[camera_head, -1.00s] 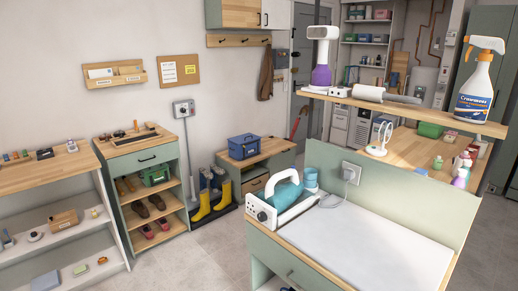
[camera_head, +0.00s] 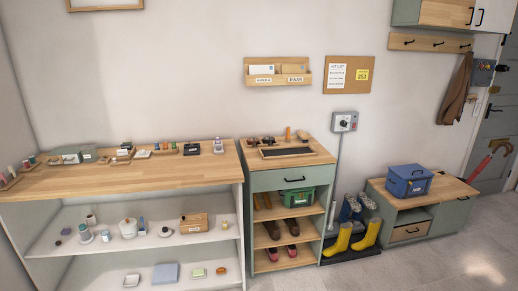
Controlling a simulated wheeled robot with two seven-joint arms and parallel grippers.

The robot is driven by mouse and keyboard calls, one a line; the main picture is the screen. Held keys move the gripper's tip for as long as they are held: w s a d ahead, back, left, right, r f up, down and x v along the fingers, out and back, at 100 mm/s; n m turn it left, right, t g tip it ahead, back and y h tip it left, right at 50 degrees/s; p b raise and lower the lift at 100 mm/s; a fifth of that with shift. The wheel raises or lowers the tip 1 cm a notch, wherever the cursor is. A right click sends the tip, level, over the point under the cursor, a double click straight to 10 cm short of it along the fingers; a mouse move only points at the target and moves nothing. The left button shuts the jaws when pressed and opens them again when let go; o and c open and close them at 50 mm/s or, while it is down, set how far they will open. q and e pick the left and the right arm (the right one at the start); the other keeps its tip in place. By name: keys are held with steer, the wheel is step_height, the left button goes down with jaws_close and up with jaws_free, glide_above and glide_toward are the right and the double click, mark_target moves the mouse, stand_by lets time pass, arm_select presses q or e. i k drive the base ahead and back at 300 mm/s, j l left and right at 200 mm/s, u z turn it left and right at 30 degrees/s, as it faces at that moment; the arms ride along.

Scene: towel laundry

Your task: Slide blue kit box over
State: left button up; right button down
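A blue kit box (camera_head: 408,181) with a handle on its lid stands upright on the wooden top of a low bench (camera_head: 452,190) at the right of the head view. Neither of my grippers shows in this view, and nothing is touching the box.
Left of the bench, yellow boots (camera_head: 366,234) stand on a dark mat beside a grey post with a switch box (camera_head: 344,122). A narrow shelf unit (camera_head: 262,182) holds shoes and a green crate (camera_head: 297,201). A long shelf unit (camera_head: 120,180) carries many small items. Open floor (camera_head: 440,262) lies at the lower right.

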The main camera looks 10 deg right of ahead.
mark_target(396, 186)
steer(key=i+z, duration=0.3)
steer(key=i, duration=0.25)
steer(key=i+z, duration=0.3)
steer(key=i, duration=0.25)
steer(key=i+j+z, duration=0.3)
steer(key=i, duration=0.25)
steer(key=i+l+z, duration=0.2)
steer(key=i+z, duration=0.2)
steer(key=i, duration=0.2)
steer(key=i+z, duration=0.45)
steer(key=i+j+z, duration=0.25)
steer(key=i+z, duration=0.15)
steer(key=i, duration=0.3)
